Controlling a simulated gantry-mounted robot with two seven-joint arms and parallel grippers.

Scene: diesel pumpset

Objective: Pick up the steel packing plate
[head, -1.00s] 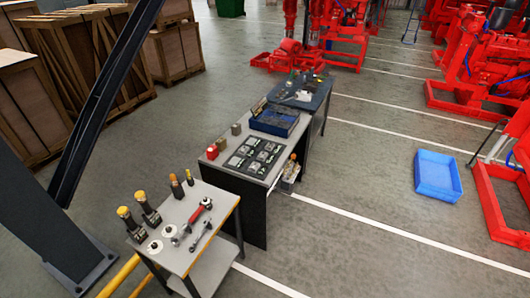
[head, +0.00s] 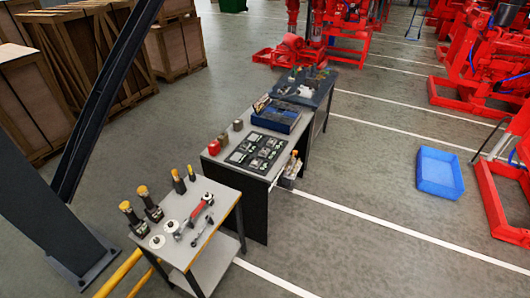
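No gripper shows in the head view. A black tray (head: 278,146) lies on the grey workbench (head: 227,164) and holds several flat, silvery pieces in cut-outs. The steel packing plate may be among these pieces, but they are too small to tell which one it is. Metal parts also lie on the dark-topped table (head: 321,90) behind, too small to make out.
A trolley (head: 229,194) with tools and yellow-topped black units stands in front. A blue organiser (head: 277,118) sits behind the tray. A blue bin (head: 440,173) is on the floor at right. Crates (head: 105,60) stand at left, red machines at right.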

